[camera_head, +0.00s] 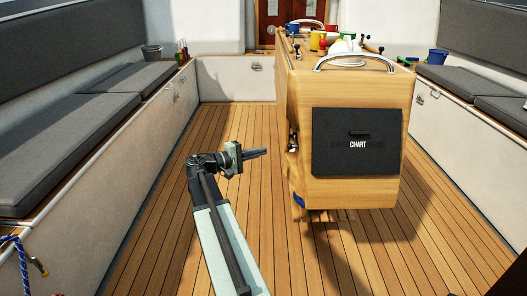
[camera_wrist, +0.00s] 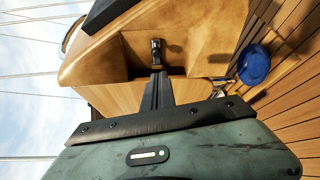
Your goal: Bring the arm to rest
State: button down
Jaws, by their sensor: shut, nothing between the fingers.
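My arm reaches forward over the teak floor in the head view, and my gripper (camera_head: 256,153) points right, toward the side of the wooden console (camera_head: 300,190). The gripper is shut and empty, and a gap of floor shows between it and the console in that view. In the wrist view my gripper (camera_wrist: 157,80) also shows, its fingers together in front of the console's wooden side (camera_wrist: 110,98). A dark fitting (camera_wrist: 156,48) shows just beyond the fingertips; I cannot tell whether they touch it.
The console carries a black CHART panel (camera_head: 356,142), a metal rail (camera_head: 355,60) and several cups on top. A blue round object (camera_wrist: 254,65) lies low beside it. Cushioned benches (camera_head: 95,115) line both sides. The floor (camera_head: 150,200) left of my arm is clear.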

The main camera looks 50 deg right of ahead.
jog(key=shift+w, duration=0.1)
dwell(0.3)
jog(key=w+a+f+n+t+y, duration=0.1)
jog(key=w+a+f+t, duration=0.2)
jog(key=a, duration=0.5)
jog(key=w+a+f+n+t+y+p, duration=0.1)
jog(key=w+a+f, duration=0.1)
jog(key=w+a, duration=0.4)
jog(key=w+a+f+n+t+y, duration=0.1)
jog(key=w+a+f+t, duration=0.15)
jog(key=a, duration=0.65)
jog(key=s+a+f+y, duration=0.1)
jog(key=a+f+y, duration=0.3)
jog(key=a, duration=0.7)
jog(key=s+a+f+y, duration=0.1)
jog(key=a+f+y, duration=0.35)
jog(key=a, duration=0.55)
jog(key=s+a+f+y, duration=0.2)
jog(key=a+f+y, duration=0.25)
jog(key=a, duration=0.65)
notch_tip(320, 180, up, 38)
jog(key=p, duration=3.8)
jog(key=shift+w+f, duration=0.15)
jog(key=shift+w, duration=0.15)
jog(key=shift+t, duration=0.25)
